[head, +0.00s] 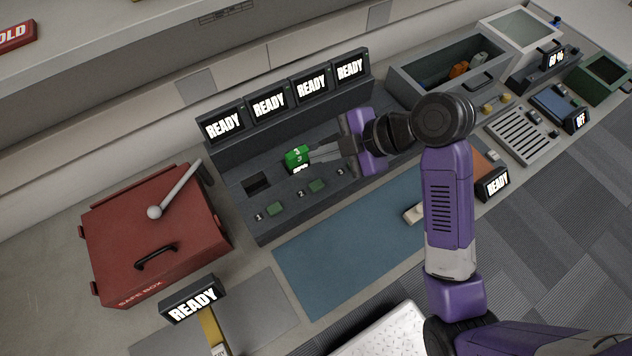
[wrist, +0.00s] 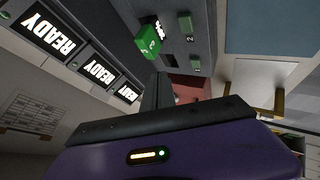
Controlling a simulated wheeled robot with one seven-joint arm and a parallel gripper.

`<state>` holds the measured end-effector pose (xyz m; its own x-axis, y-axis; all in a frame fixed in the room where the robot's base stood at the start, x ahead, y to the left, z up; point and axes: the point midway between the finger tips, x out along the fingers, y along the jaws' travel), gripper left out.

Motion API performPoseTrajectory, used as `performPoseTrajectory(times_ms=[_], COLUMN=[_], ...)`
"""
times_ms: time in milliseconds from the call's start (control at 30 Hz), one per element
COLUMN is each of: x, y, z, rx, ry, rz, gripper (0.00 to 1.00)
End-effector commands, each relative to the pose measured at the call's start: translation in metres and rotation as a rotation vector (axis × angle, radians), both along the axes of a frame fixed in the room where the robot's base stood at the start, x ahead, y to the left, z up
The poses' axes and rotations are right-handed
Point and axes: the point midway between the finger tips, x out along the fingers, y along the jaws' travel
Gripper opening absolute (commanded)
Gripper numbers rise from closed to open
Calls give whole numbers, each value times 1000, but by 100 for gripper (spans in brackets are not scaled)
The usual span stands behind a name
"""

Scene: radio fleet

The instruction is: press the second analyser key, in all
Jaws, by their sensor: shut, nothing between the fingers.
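The dark analyser unit (head: 235,160) has a row of small green keys on its lower ledge. The key beside label 2 (head: 317,186) is in the middle of the ledge; it also shows in the wrist view (wrist: 185,24). The key beside label 1 (head: 275,209) is to its left. A green block marked 3 (head: 297,158) stands in the bay behind key 2 and shows in the wrist view (wrist: 148,40). My gripper (head: 312,154) is shut and empty, its tips close to the green block, above and behind key 2. Whether they touch the block is unclear.
Several READY screens (head: 268,104) top the unit. An empty slot (head: 257,183) is left of the green block. A red safe box (head: 150,235) with a raised lever (head: 178,190) stands at the left. A grey bin (head: 450,75) is behind right.

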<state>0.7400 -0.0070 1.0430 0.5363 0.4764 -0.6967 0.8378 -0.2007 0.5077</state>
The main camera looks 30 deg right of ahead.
Motion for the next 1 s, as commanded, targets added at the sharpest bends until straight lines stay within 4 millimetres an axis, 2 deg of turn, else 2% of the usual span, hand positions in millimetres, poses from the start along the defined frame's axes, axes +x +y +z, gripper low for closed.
performPoseTrajectory(times_ms=[267,700,1000], x=[0,0,0], y=[0,0,0], z=[-25,-80,-87], rx=[1,1,1], ry=[2,0,0], rz=[-1,-1,-1], gripper=[0,0,0])
